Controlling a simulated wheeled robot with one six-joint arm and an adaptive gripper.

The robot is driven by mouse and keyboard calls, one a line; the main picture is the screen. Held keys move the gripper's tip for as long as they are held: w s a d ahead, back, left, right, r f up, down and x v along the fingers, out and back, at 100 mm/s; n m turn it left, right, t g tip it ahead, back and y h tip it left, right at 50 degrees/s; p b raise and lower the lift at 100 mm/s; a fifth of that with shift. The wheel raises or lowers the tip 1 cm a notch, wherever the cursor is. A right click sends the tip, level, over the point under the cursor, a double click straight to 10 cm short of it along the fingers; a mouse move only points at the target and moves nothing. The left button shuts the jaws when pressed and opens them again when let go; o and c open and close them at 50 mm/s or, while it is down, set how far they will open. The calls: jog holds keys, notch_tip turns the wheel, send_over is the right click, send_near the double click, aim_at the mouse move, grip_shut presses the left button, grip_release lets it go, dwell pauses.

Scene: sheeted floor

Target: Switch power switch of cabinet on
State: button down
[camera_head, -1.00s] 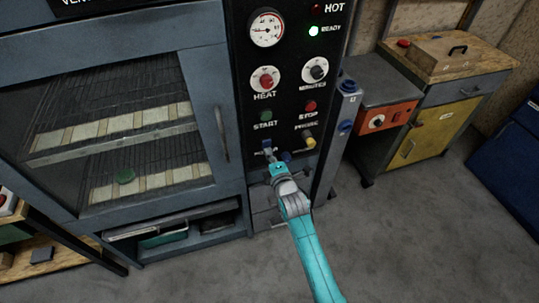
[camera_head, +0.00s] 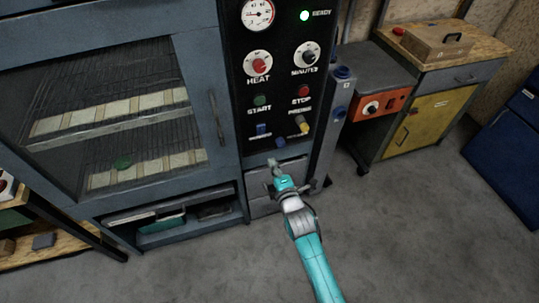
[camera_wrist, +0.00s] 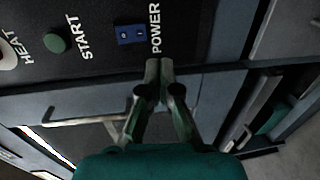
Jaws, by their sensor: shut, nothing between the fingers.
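The cabinet (camera_head: 180,37) is a blue-grey oven-like unit with a glass door and a black control panel (camera_head: 283,92). Its power switch (camera_head: 262,130) is a small blue rocker low on the panel. It also shows in the wrist view as a blue rocker (camera_wrist: 131,34) beside the word POWER. My gripper (camera_head: 272,163) is below and in front of the switch, apart from it. In the wrist view its fingertips (camera_wrist: 159,62) are together and empty, near the panel's lower edge. I cannot tell the rocker's position.
The panel also bears a green START button (camera_head: 260,100), a red STOP button (camera_head: 303,91), a yellow-tipped control (camera_head: 303,126), knobs, a gauge and a lit green READY light (camera_head: 305,15). A bench with a yellow door (camera_head: 424,121) stands right. The grey floor (camera_head: 400,225) is clear.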

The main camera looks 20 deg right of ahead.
jog(key=s, duration=0.3)
jog(key=shift+s+f, duration=0.1)
jog(key=shift+f, duration=0.1)
dwell(0.4)
jog(key=s+f+m, duration=0.2)
jog(key=s+m, duration=0.6)
jog(key=s, duration=1.6)
jog(key=s+r+m+g, duration=0.1)
jog(key=s+r+m, duration=0.4)
jog(key=s, duration=0.5)
jog(key=s+r+m, duration=0.5)
jog(key=s+r, duration=0.1)
jog(key=s, duration=0.3)
jog(key=shift+s+d+g, duration=0.3)
jog(key=shift+s+g, duration=0.05)
jog(key=shift+g, duration=0.05)
